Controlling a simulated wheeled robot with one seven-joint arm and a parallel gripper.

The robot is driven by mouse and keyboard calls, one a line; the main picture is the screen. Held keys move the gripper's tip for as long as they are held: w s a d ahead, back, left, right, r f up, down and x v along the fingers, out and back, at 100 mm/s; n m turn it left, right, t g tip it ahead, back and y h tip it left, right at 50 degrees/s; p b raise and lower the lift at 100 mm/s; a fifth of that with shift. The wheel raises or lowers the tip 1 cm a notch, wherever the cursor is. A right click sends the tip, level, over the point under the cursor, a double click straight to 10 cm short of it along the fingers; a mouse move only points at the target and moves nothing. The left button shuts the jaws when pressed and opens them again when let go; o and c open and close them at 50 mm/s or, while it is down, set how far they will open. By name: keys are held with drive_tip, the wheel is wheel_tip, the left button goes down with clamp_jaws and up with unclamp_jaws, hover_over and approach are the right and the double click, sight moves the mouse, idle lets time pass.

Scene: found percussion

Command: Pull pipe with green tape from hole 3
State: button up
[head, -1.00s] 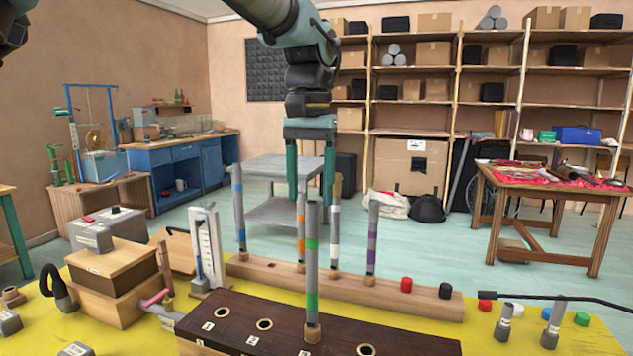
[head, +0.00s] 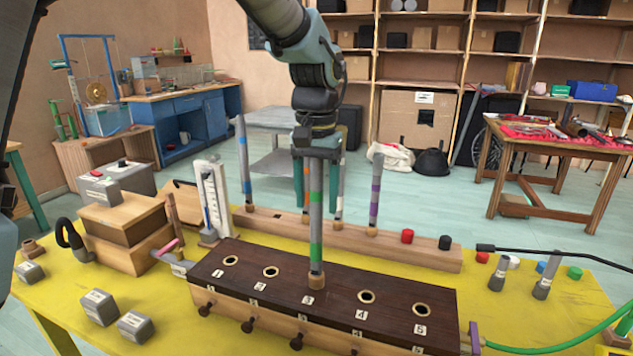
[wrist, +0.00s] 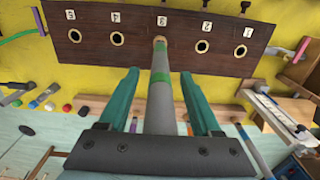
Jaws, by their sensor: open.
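The grey pipe with green tape (head: 316,252) stands upright in hole 3 of a dark wooden block (head: 390,280), with a tan collar at its foot. In the wrist view the pipe (wrist: 160,118) runs up to hole 3, the middle hole of the block (wrist: 120,52). My gripper (head: 318,212) is over the pipe's upper part, pointing down. In the wrist view my gripper (wrist: 160,75) is open. Its teal fingers lie on either side of the pipe, with gaps visible on both sides. Holes 1, 2, 4 and 5 are empty.
Behind the block, a long wooden rail (head: 420,250) holds pipes with blue (head: 243,165) and purple (head: 375,190) tape, plus others partly hidden by my gripper. Red (head: 407,236) and black (head: 445,242) caps sit on it. Wooden boxes (head: 125,215) stand at left.

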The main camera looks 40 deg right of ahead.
sight(317, 166)
drive_tip(key=shift+c, duration=0.2)
clamp_jaws()
idle(0.4)
drive_tip(key=shift+r, duration=0.3)
drive_tip(key=shift+r+p, duration=1.05)
drive_tip(key=shift+p, duration=0.1)
drive_tip(key=shift+r, duration=0.2)
drive_tip(key=shift+r+p, duration=1.5)
